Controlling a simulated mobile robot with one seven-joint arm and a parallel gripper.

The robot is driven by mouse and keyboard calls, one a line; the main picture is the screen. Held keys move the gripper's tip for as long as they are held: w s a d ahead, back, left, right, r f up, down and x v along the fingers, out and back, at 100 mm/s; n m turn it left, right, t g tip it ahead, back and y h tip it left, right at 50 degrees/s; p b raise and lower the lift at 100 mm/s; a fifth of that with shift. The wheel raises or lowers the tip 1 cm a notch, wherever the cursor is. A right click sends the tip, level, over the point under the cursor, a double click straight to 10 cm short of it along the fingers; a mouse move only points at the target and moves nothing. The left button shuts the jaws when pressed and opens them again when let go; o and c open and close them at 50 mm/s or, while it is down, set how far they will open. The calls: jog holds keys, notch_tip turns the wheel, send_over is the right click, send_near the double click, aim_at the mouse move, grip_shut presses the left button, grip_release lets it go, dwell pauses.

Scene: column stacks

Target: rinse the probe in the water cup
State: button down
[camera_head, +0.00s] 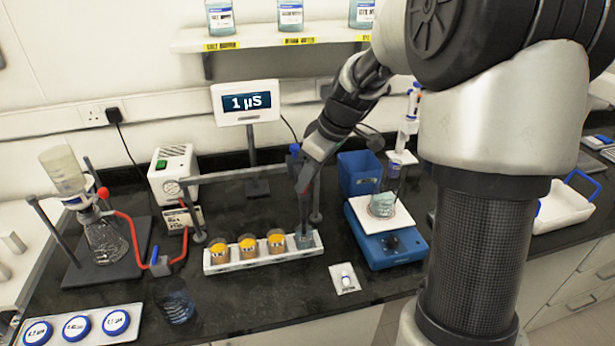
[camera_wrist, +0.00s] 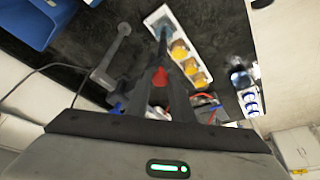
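My gripper (camera_head: 306,185) points down above the right end of a white rack (camera_head: 232,266). In the wrist view my gripper (camera_wrist: 160,85) is closed around the red part of the dark probe (camera_wrist: 162,52). The probe points at the clear water cup (camera_head: 304,241) at the rack's right end. Its lower end is at this cup; I cannot tell how deep it sits. Three cups with amber contents (camera_head: 248,246) stand in a row left of the water cup. The meter (camera_head: 247,102) reads 1 µS.
A blue hotplate stirrer (camera_head: 391,250) carrying a beaker stands to the right, with a blue bin (camera_head: 359,173) behind it. A metal stand frame (camera_head: 196,228) rises behind the rack. A filter flask (camera_head: 104,238) stands left. Dark bench before the rack is mostly clear.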

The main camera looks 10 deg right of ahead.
notch_tip(320, 180, up, 6)
jog(key=shift+r+p, duration=0.1)
jog(key=shift+p, duration=0.9)
jog(key=shift+w+r, duration=0.15)
jog(key=c, duration=1.8)
grip_release()
jog(key=v, duration=1.7)
jog(key=shift+r, duration=0.2)
